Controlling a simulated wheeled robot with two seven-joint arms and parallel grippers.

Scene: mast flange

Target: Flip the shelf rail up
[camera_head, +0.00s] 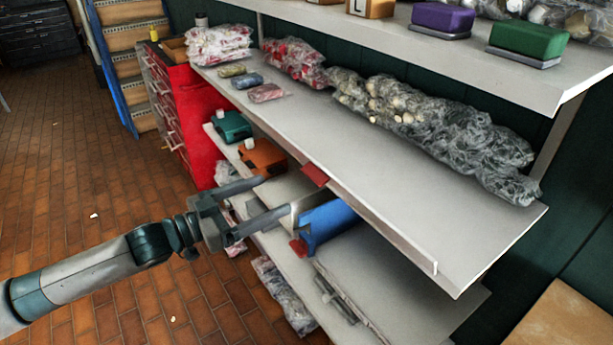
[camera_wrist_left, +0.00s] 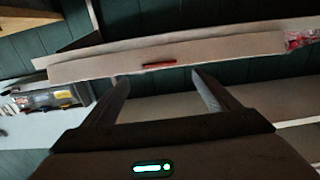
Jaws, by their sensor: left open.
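The shelf rail (camera_head: 388,228) is a long pale strip along the front edge of the middle shelf (camera_head: 400,190). A red tab (camera_head: 314,174) sits at that edge, near the rail's left end. In the left wrist view the pale strip (camera_wrist_left: 225,58) runs across above the fingers, with a short red mark (camera_wrist_left: 158,65) near its middle. My left gripper (camera_head: 276,194) is open and empty, just in front of the shelf edge. In the wrist view its fingertips (camera_wrist_left: 161,77) point toward the strip, on either side of the red mark. Contact cannot be told. My right gripper is not in view.
Wrapped bundles (camera_head: 430,125) lie along the back of the middle shelf. Below are an orange box (camera_head: 262,158), a teal box (camera_head: 231,127) and a blue bin (camera_head: 330,222). A red drawer cabinet (camera_head: 197,115) stands at left. The brick floor (camera_head: 90,190) is mostly free.

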